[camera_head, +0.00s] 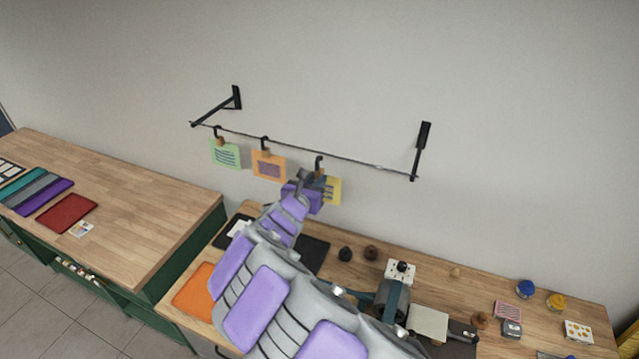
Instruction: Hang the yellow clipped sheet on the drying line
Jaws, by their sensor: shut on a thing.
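The drying line (345,160) is a thin dark rod between two black wall brackets. A green sheet (225,155) and an orange sheet (269,166) hang from it by hooked clips, left of my gripper. The yellow clipped sheet (334,191) shows partly behind my gripper (318,183), just below the line. My gripper is shut on the yellow sheet's clip. A black hook (319,162) above the gripper is at the line; I cannot tell whether it rests on it. My arm hides the sheet's left part.
Below is a wooden bench with a press (392,300), dark round knobs (371,253), a blue jar (524,289) and a yellow jar (556,302). A second bench (130,195) stands at left. The line right of the yellow sheet is bare.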

